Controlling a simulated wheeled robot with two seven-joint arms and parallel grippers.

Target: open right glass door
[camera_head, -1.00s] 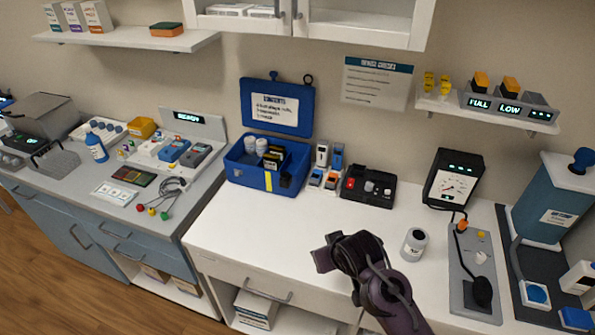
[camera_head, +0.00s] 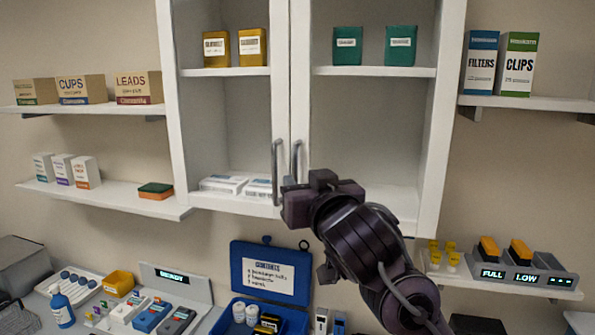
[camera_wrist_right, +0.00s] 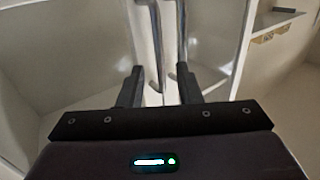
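The right glass door (camera_head: 302,70) of the white wall cabinet is shut, edge to edge with the left glass door (camera_head: 281,70). Its upright grey handle (camera_head: 296,160) stands beside the left door's handle (camera_head: 276,165). My right gripper (camera_head: 300,195) is at the lower end of the right handle and hides part of it. In the right wrist view, the gripper (camera_wrist_right: 160,88) has its fingers apart. One handle bar (camera_wrist_right: 157,45) runs between them, and the other bar (camera_wrist_right: 182,45) passes close to the right-hand finger. Contact cannot be told. My left gripper is not in view.
Green boxes (camera_head: 348,45) and yellow boxes (camera_head: 252,46) stand inside the cabinet. A shelf at right holds a filters box (camera_head: 480,62) and a clips box (camera_head: 516,65). A lower right shelf (camera_head: 555,292) sits beside my right forearm. The blue case (camera_head: 262,316) is below.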

